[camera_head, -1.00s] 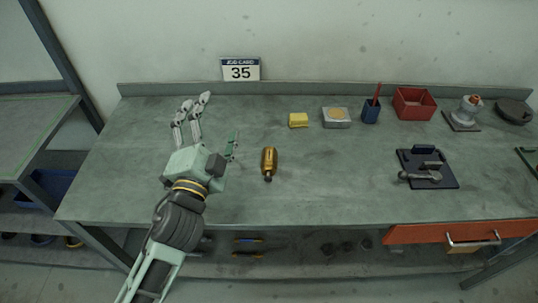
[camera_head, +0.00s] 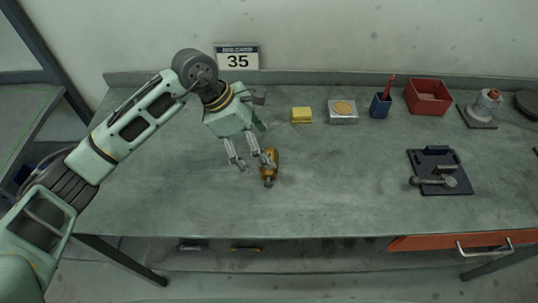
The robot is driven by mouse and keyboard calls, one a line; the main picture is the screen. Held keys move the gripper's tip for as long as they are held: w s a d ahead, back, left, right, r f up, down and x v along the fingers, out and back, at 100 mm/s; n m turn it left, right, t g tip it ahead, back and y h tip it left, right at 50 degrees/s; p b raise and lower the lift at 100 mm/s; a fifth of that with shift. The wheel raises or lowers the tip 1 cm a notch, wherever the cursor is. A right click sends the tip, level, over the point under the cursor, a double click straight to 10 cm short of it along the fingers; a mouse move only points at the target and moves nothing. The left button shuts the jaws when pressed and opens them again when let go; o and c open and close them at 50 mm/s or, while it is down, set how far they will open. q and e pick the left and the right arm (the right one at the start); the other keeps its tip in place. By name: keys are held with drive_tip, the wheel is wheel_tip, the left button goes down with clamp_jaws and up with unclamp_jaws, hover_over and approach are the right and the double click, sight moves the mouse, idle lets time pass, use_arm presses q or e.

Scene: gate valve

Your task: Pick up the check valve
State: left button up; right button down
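The check valve is most likely the brass cylinder (camera_head: 271,172) with a dark lower end, lying on the workbench left of the picture's middle. My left gripper (camera_head: 255,168) is just above and left of it, fingers pointing down toward the bench. The fingers are spread with a gap between them. The right finger overlaps the upper left side of the brass cylinder in the picture; I cannot tell whether it touches. My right gripper is not in view.
A yellow block (camera_head: 301,116), a metal box (camera_head: 342,112), a blue cup (camera_head: 380,106) and a red bin (camera_head: 428,97) stand along the back. A dark plate fixture (camera_head: 440,173) sits at the right. The bench (camera_head: 330,200) is clear right of the cylinder.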

sight(272, 153)
use_arm(q)
drive_tip(key=shift+y, duration=0.6)
drive_tip(key=p+x, duration=0.1)
drive_tip(key=x, duration=0.1)
drive_tip(key=p+x, duration=0.1)
drive_tip(key=x, duration=0.1)
drive_tip(key=a+p+x, duration=0.1)
drive_tip(key=x, duration=0.1)
drive_tip(key=shift+w+d+f, duration=0.1)
drive_tip(key=shift+w+f, duration=0.15)
drive_tip(key=shift+w, duration=0.05)
drive_tip(key=shift+d+f+p, duration=0.2)
drive_tip(key=shift+f+p, duration=0.15)
drive_tip(key=shift+f, duration=0.1)
drive_tip(key=c, duration=1.3)
drive_tip(key=shift+c, duration=0.2)
drive_tip(key=shift+r, duration=0.1)
